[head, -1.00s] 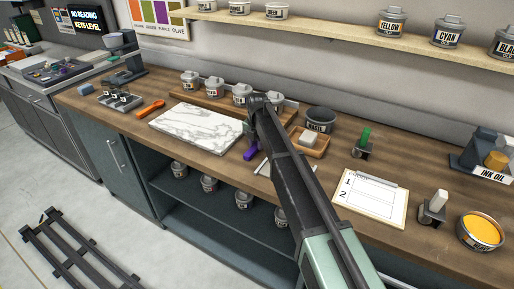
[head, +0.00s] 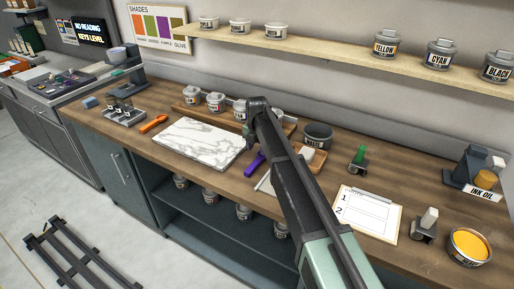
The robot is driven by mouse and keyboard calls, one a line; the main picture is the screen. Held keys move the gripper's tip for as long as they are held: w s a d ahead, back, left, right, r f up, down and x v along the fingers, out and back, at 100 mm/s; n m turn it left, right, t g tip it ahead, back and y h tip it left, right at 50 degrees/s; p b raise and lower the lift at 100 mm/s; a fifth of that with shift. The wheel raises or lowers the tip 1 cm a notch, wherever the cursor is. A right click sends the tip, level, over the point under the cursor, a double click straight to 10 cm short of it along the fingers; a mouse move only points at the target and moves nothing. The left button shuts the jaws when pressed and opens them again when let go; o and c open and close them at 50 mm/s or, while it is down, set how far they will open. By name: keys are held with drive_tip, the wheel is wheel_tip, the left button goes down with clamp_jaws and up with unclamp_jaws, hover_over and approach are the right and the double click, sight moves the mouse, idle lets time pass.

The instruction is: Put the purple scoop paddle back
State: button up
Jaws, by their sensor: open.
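The purple scoop paddle (head: 255,166) lies on the wooden counter, just right of the white marble slab (head: 200,141). Part of it is hidden behind my arm. My gripper (head: 248,130) is above the counter near the slab's right edge, beyond the paddle in the picture. Its fingers are small and partly covered by my arm, and I see nothing held in it. An orange scoop paddle (head: 153,124) lies left of the slab.
Small tins (head: 215,101) stand in a wooden rack behind the slab. A waste pot (head: 317,135), a clipboard (head: 367,214), a tub of orange ink (head: 469,246) and an ink oil stand (head: 477,172) are to the right. A shelf with tins (head: 330,47) runs above.

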sight(257, 161)
wheel_tip(257, 161, up, 6)
drive_tip(key=p, duration=0.3)
drive_tip(key=shift+f+p, duration=0.1)
drive_tip(key=shift+p, duration=0.2)
drive_tip(key=s+d+m, duration=0.7)
drive_tip(key=s+m, duration=0.3)
drive_tip(key=s, duration=0.1)
drive_tip(key=s+d+m, duration=0.8)
drive_tip(key=s+m, duration=0.2)
drive_tip(key=s, duration=0.1)
drive_tip(key=s+d+m, duration=0.8)
drive_tip(key=s+m, duration=0.2)
drive_tip(key=s, duration=0.2)
drive_tip(key=shift+m, duration=0.4)
drive_tip(key=shift+f, duration=0.2)
